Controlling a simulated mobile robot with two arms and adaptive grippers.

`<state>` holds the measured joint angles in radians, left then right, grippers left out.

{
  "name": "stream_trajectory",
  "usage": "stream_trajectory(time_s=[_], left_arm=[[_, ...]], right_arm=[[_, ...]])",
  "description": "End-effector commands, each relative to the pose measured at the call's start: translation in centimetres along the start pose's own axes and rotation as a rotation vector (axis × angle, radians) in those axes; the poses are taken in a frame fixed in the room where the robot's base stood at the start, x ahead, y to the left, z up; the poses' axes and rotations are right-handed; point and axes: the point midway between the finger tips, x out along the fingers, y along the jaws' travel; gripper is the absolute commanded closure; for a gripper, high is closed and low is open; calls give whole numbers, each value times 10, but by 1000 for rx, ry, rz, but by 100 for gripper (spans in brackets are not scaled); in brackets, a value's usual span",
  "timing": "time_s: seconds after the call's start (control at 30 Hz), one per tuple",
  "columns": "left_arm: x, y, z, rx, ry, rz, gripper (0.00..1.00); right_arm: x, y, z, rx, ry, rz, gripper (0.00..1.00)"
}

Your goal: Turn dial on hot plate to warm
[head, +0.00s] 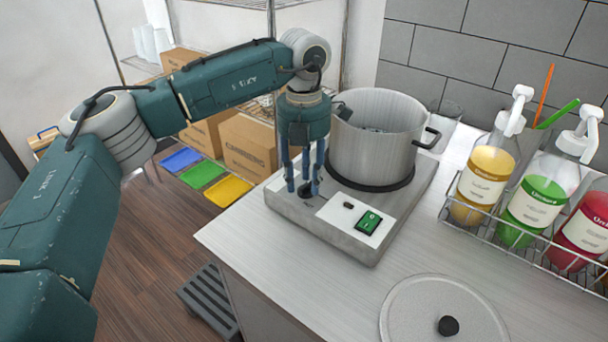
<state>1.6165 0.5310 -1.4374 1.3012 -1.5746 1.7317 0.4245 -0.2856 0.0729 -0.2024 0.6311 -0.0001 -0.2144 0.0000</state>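The grey hot plate (342,242) sits on the counter, with a large metal pot (375,140) on its round burner. A small dark dial (306,190) is at the left of its front panel, partly hidden by my gripper. A green switch (368,222) is at the panel's right. My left gripper (303,188) points down over the dial, its blue fingers apart with the dial showing between them. I cannot tell whether a finger touches the dial. The dial's marks cannot be read. My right gripper is out of view.
A round lid (440,318) with a black knob lies on the counter in front. A wire rack (500,245) of yellow, green and red syrup bottles stands at the right. A glass (448,112) is behind the pot. Cardboard boxes (248,147) sit on shelving behind.

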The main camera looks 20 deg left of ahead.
Motion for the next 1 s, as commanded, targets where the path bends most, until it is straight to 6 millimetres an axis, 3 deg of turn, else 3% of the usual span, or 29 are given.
stream_trajectory(time_s=[0.2, 0.37, 0.77, 1.0], left_arm=[[0, 0, 0, 0, 0, 0, 68], [0, 0, 0, 0, 0, 0, 100], [0, 0, 0, 39, 1, 0, 100], [0, 0, 1, 176, 0, 0, 100]], right_arm=[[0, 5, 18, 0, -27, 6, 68], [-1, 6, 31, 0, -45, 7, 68], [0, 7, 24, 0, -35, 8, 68], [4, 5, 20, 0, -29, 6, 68]])
